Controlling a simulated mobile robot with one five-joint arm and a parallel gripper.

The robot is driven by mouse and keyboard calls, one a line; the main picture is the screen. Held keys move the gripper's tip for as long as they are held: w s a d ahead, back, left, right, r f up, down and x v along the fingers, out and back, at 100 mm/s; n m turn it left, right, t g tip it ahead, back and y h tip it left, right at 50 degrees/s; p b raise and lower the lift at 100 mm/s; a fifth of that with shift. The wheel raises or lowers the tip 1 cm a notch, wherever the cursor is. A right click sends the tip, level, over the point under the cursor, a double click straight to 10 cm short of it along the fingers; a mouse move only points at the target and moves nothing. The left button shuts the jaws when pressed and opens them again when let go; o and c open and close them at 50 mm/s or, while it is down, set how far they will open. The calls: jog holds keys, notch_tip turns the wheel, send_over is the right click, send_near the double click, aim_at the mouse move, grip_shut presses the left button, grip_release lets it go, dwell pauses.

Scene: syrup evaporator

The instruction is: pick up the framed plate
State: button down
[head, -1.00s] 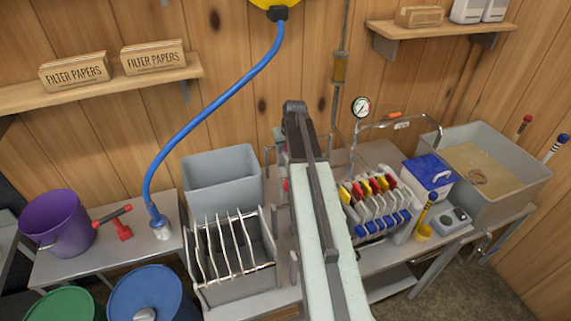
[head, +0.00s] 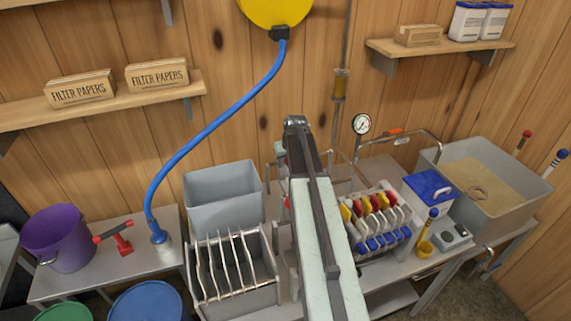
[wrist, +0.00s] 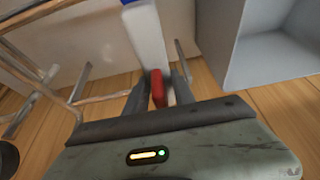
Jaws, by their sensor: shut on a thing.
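The framed plate (wrist: 148,38) shows in the wrist view as a narrow white piece with a red tab and a bit of blue at the top edge. My gripper (wrist: 158,86) is shut on its red tab, one dark finger on each side. In the head view my own arm hides most of the gripper and the plate. The press (head: 376,222) to the right of my arm holds several similar white plates with red, yellow and blue tabs.
A grey bin (head: 224,193) and a rack of upright frames (head: 235,297) stand left of my arm. A grey bin wall (wrist: 240,45) is close at right in the wrist view. A blue-lidded box (head: 428,188) and a large tank (head: 515,205) stand at right.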

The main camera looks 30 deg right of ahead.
notch_tip(320, 180, up, 17)
jog(key=p, duration=1.6)
jog(key=shift+r+p, duration=0.5)
jog(key=shift+p, duration=0.15)
